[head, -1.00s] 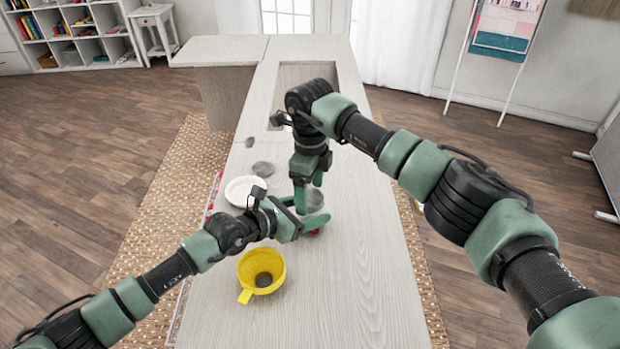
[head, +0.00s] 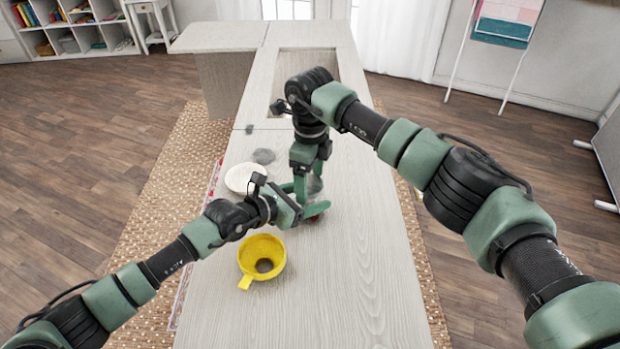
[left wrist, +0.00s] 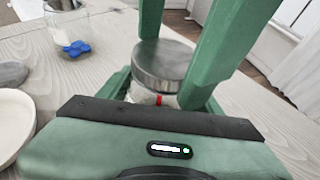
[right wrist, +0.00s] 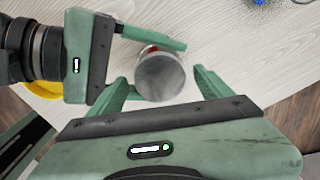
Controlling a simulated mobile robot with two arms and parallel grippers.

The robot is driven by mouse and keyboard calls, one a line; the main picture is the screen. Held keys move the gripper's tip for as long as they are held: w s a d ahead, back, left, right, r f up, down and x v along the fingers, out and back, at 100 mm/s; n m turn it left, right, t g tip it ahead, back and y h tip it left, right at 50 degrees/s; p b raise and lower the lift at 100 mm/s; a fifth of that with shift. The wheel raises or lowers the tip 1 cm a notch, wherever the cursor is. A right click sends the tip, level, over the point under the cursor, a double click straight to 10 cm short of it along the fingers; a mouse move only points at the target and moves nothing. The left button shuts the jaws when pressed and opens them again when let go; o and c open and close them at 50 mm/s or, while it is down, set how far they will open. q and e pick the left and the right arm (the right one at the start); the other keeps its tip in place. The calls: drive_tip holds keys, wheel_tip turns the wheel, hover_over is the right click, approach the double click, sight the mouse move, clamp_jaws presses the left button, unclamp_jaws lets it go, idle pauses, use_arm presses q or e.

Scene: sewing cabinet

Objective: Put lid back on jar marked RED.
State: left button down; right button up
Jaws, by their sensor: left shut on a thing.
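The jar (left wrist: 150,97), pale with a red mark on its side, stands on the table between the fingers of my left gripper (head: 308,211), which is shut on it. A round grey metal lid (left wrist: 164,66) sits on top of the jar; I cannot tell whether it is tightened. The lid also shows from above in the right wrist view (right wrist: 160,77). My right gripper (right wrist: 160,85) comes down from above with its fingers on either side of the lid, and gaps show between fingers and lid. In the head view the grippers hide most of the jar.
A white plate (head: 240,180) and a grey disc (head: 263,156) lie to the left. The table's right side is clear.

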wheel_tip(320, 180, up, 12)
idle(0.7)
use_arm(q)
drive_tip(key=shift+c, duration=1.1)
unclamp_jaws()
drive_tip(key=shift+s+a, duration=0.1)
drive_tip(key=v, duration=0.6)
drive_tip(key=shift+a+r, duration=0.1)
drive_tip(key=shift+s+a+r, duration=0.3)
drive_tip(key=shift+s+a, duration=0.1)
drive_tip(key=shift+s, duration=0.05)
